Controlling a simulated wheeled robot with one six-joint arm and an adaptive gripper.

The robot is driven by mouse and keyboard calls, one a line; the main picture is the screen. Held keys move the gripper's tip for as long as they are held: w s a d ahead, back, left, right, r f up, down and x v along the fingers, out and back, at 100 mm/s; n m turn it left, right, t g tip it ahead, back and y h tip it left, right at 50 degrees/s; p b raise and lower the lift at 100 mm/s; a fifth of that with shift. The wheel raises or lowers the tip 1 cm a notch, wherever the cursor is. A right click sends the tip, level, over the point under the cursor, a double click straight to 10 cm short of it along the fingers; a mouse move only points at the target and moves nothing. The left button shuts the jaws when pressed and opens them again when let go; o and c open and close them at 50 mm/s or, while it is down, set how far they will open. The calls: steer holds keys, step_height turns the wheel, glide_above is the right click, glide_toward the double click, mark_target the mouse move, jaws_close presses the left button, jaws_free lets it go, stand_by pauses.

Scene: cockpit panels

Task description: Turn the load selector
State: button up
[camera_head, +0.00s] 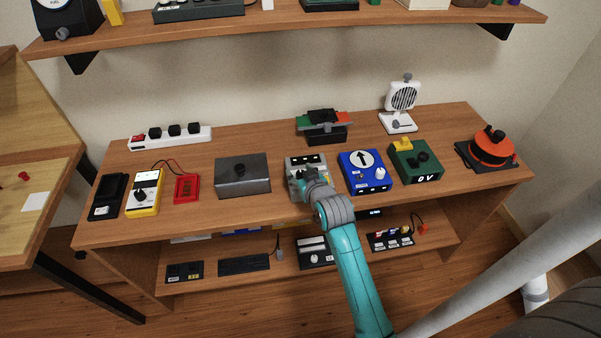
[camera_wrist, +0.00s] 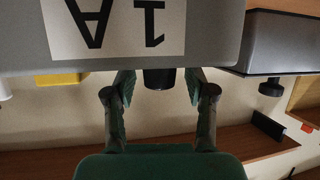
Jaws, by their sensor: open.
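A grey box device (camera_head: 296,163) stands mid-table, partly hidden by my arm and gripper. In the wrist view the grey box (camera_wrist: 215,45) fills the top, with a white label or display (camera_wrist: 115,28) reading "1A" upside down. A black knob (camera_wrist: 159,79), which looks like the load selector, sticks out at its lower edge. My gripper (camera_wrist: 160,82) is open. One finger is on each side of the knob, with visible gaps, and I see no contact. In the head view my gripper (camera_head: 306,182) is at the front of the grey box.
A dark grey metal box (camera_head: 243,177) is to the left. A blue box with an arrow dial (camera_head: 365,172) and a green box reading "0 V" (camera_head: 415,163) are close on the right. A lower shelf holds several more devices.

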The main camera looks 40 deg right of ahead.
steer(key=v, duration=1.2)
stand_by(0.3)
steer(key=s+a+f+n+t+y, duration=0.1)
steer(key=s+a+f, duration=0.2)
steer(key=s+a, duration=0.4)
steer(key=s+a+f+n+y, duration=0.1)
steer(key=s+a+f, duration=0.2)
steer(key=s+a, duration=0.35)
steer(key=s+a+r+n+y, duration=0.1)
steer(key=s+a+r, duration=0.1)
steer(key=s, duration=0.6)
steer(key=s+a+r+n+t+y, duration=0.1)
steer(key=s+a+r+y, duration=0.1)
steer(key=s, duration=0.6)
steer(key=shift+s+a+r, duration=0.2)
steer(key=shift+a+r, duration=0.35)
steer(key=shift+a, duration=0.45)
